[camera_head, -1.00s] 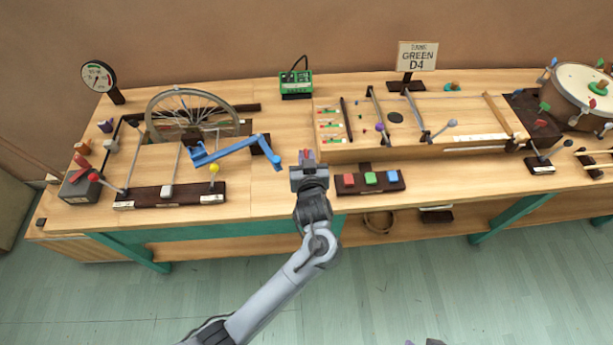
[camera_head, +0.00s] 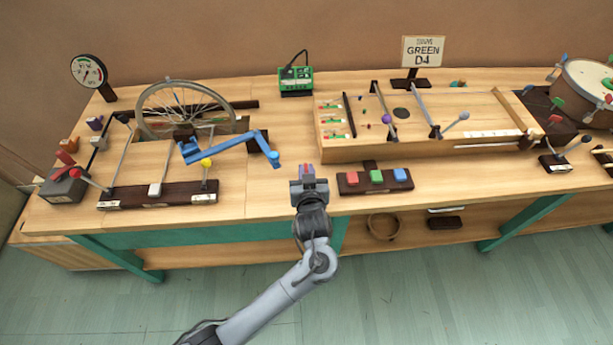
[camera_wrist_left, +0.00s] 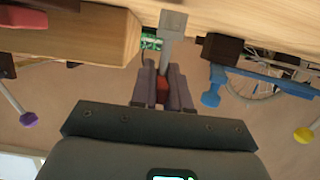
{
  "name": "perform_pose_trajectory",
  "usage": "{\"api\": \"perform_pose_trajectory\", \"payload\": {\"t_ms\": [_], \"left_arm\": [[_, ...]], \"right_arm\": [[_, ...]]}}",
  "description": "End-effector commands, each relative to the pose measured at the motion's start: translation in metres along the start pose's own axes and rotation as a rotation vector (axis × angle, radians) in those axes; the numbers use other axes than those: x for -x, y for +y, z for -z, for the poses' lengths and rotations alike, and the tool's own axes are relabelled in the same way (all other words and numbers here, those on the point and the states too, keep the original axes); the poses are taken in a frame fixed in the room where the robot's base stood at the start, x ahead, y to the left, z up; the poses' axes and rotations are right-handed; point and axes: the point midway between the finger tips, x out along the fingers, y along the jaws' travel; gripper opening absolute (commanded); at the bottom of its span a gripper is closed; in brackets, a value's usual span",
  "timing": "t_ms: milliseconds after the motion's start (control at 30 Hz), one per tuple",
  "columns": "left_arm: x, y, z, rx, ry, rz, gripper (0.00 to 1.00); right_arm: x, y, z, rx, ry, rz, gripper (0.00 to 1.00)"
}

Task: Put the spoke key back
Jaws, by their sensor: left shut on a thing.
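My left gripper (camera_head: 308,172) is over the front part of the bench, left of the board with coloured buttons. In the left wrist view the gripper (camera_wrist_left: 163,92) is shut on a small tool, which I take to be the spoke key. Its red part (camera_wrist_left: 163,90) is between the fingers. A grey shank with a squarish end (camera_wrist_left: 172,25) sticks out beyond them. In the head view only a small red bit of it shows at the fingertips. A spoked wheel (camera_head: 147,119) stands at the back left. My right gripper is not in view.
A blue crank arm (camera_head: 221,147) reaches out left of the gripper. The button board (camera_head: 345,190) and a long wooden box instrument (camera_head: 345,156) lie to its right. A green box (camera_head: 295,80) and a sign (camera_head: 422,52) stand behind. Bare bench top (camera_head: 262,195) lies left of the gripper.

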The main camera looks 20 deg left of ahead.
Motion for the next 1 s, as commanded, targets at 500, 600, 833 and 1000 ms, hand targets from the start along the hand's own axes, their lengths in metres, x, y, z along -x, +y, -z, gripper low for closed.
{"api": "perform_pose_trajectory", "payload": {"t_ms": [500, 600, 833, 1000], "left_arm": [[-0.0027, -0.0001, -0.0092, 0.001, -0.001, 0.000, 0.00], [-0.0027, -0.0002, -0.0091, 0.001, -0.001, 0.000, 0.28], [-0.0027, -0.0001, -0.0090, 0.001, 0.000, 0.000, 0.41], [-0.0024, 0.0000, -0.0076, 0.001, 0.001, 0.000, 0.41]], "right_arm": [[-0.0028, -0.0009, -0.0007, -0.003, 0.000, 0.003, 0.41], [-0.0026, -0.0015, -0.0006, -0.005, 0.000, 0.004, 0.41], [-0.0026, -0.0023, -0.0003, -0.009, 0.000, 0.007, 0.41], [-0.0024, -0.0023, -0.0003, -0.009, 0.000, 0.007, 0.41]]}}
